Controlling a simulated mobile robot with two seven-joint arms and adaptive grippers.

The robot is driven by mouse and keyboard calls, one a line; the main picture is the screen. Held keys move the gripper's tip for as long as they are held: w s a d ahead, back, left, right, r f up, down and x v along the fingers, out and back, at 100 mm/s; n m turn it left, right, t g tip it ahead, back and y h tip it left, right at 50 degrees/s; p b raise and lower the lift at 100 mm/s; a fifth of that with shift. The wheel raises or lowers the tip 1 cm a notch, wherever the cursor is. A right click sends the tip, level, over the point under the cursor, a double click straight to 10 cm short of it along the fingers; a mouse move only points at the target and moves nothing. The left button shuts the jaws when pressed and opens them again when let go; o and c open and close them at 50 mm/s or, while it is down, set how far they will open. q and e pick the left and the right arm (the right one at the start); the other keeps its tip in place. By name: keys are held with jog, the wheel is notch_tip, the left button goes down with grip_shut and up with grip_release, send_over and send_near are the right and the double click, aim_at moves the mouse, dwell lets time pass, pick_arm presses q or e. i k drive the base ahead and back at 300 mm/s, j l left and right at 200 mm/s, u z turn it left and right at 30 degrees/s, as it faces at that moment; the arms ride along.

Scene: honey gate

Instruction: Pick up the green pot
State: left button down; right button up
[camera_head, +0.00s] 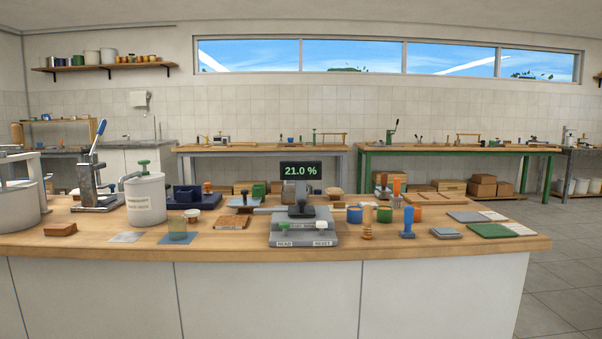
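The green pot (384,215) is a small, short round pot on the wooden workbench (230,259), right of the grey device with the display. It stands in a row between a blue pot (354,215) on its left and an orange pot (416,214) on its right. A wooden-handled tool (367,222) stands upright in front of the gap between the blue and green pots. A blue-handled stamp (407,222) stands in front and to the right of the green pot. Neither of my grippers shows in the head view.
The grey device (304,238) with a display (301,171) reading 21.0 % stands left of the pots. Green and grey mats (491,231) lie at the right.

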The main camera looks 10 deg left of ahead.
aim_at(385, 213)
jog(key=i+l, duration=0.15)
jog(key=l, duration=0.2)
jog(key=i+l, duration=0.1)
jog(key=l, duration=0.25)
jog(key=i+l, duration=0.15)
jog(key=l, duration=0.2)
jog(key=i+l, duration=0.15)
jog(key=l, duration=0.2)
jog(key=i+l+u, duration=0.1)
jog(key=l, duration=0.25)
jog(key=i+l, duration=0.15)
jog(key=l, duration=0.2)
jog(key=i+l, duration=0.1)
jog(key=l, duration=0.25)
